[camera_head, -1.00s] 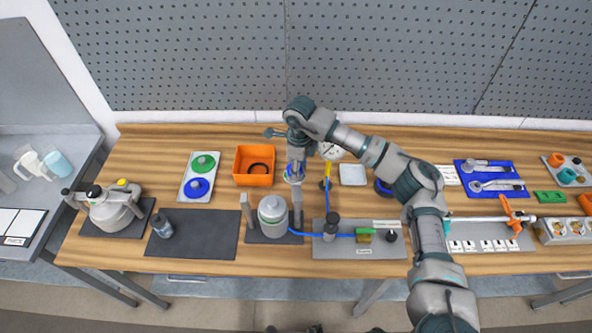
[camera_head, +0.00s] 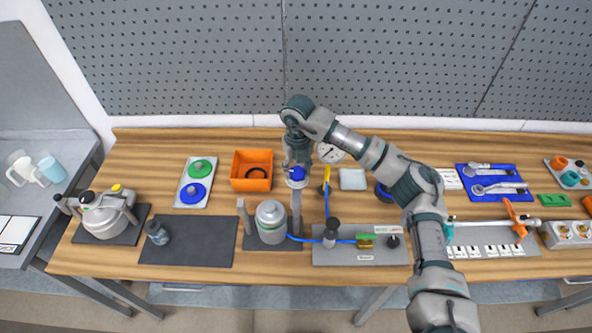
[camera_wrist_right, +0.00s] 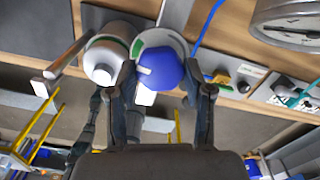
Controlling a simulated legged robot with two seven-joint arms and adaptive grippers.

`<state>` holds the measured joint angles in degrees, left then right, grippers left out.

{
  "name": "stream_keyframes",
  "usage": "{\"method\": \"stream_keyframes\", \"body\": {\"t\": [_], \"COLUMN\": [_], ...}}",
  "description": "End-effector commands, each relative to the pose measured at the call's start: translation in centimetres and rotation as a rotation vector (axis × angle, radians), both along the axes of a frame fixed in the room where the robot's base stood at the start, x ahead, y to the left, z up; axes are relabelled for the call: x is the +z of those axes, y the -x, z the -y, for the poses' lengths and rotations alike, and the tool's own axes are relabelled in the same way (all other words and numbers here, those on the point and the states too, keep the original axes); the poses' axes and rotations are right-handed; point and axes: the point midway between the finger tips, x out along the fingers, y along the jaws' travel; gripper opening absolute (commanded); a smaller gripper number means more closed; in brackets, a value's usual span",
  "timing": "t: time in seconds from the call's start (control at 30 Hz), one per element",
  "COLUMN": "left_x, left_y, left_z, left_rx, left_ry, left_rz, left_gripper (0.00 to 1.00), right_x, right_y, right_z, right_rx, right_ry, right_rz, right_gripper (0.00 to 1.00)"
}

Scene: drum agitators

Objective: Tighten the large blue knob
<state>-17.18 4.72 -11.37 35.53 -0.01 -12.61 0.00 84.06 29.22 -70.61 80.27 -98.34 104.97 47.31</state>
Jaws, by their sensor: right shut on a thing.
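The blue knob (camera_wrist_right: 163,70) is round and sits on a pale round body with a thin green band (camera_wrist_right: 178,42). In the wrist view my right gripper (camera_wrist_right: 158,72) has one finger on each side of the knob and is shut on it. In the head view the right gripper (camera_head: 297,168) points down over the same knob (camera_head: 298,175), and its fingers partly hide it. A grey post (camera_head: 297,207) stands just in front of the knob. My left gripper is in neither view now.
A grey canister (camera_head: 271,222) stands close in front, and a dial gauge (camera_head: 331,151) is close to the right. An orange bin (camera_head: 251,171) is to the left. A plate (camera_head: 195,182) with green and blue round parts lies farther left. The dark mat (camera_head: 187,242) has free room.

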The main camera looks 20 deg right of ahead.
Motion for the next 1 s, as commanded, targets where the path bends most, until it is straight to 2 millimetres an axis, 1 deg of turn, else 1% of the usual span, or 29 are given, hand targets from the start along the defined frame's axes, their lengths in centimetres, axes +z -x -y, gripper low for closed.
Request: {"method": "stream_keyframes", "body": {"t": [0.03, 0.17, 0.4, 0.97, 1.0], "left_x": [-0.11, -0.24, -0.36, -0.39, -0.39], "left_y": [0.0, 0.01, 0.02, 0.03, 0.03], "left_z": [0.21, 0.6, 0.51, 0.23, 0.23], "left_rx": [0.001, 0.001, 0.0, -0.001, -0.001], "left_ry": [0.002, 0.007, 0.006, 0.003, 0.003], "left_rz": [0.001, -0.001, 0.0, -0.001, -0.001], "left_gripper": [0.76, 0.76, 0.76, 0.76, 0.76], "right_x": [0.21, 0.19, 0.16, 0.06, 0.05], "right_y": [-0.25, -0.25, -0.21, -0.08, -0.08], "right_z": [0.04, 0.03, 0.02, 0.0, 0.0], "right_rx": [-0.034, -0.109, -0.191, -0.214, -0.214], "right_ry": [0.0, 0.0, -0.001, 0.0, 0.0], "right_rz": [0.01, 0.009, 0.006, 0.003, 0.003], "right_gripper": [0.16, 0.16, 0.16, 0.16, 0.58]}}
